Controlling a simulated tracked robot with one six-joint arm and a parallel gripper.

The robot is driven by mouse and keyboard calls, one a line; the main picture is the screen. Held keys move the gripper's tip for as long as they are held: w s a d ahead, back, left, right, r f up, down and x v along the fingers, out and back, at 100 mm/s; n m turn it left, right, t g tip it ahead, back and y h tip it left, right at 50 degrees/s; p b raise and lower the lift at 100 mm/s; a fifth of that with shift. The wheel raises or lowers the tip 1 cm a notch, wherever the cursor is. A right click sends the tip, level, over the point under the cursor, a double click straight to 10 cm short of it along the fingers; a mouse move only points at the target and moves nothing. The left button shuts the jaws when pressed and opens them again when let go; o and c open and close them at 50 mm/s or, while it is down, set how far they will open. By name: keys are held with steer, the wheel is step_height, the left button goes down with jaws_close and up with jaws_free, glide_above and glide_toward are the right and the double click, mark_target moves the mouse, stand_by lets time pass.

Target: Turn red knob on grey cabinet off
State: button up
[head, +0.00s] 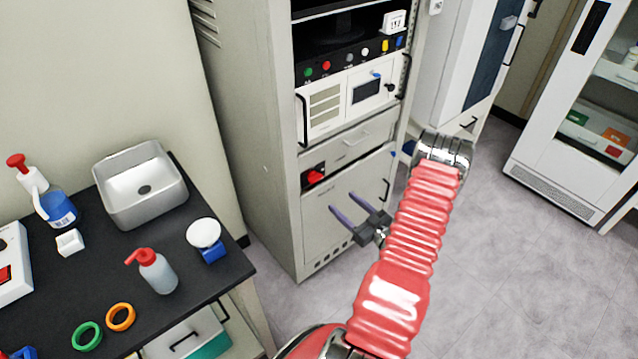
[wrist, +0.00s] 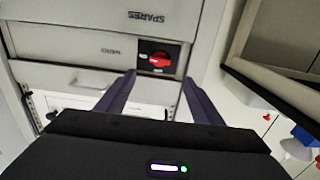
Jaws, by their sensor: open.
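The red knob (head: 315,175) sits on a small dark plate on the front of the grey cabinet (head: 253,130), at the left of a panel below the white instrument. It also shows in the wrist view (wrist: 159,58), just beyond and between my fingertips. My gripper (head: 361,203) is open and empty, with its two purple fingers apart, in front of the cabinet's lower panel. In the head view it lies below and to the right of the knob. In the wrist view my gripper (wrist: 158,82) shows both fingers clear of the knob.
A white instrument (head: 335,105) is above the knob. Floor (head: 520,250) is clear at right.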

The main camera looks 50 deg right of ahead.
mark_target(317, 181)
stand_by(0.3)
steer(key=w+d, duration=0.1)
steer(key=w, duration=1.2)
steer(key=shift+w+d, duration=0.25)
steer(key=shift+w, duration=0.1)
steer(key=shift+c, duration=0.4)
steer(key=c, duration=0.9)
steer(key=shift+a, duration=0.2)
steer(key=shift+c, duration=0.3)
steer(key=shift+d, duration=0.1)
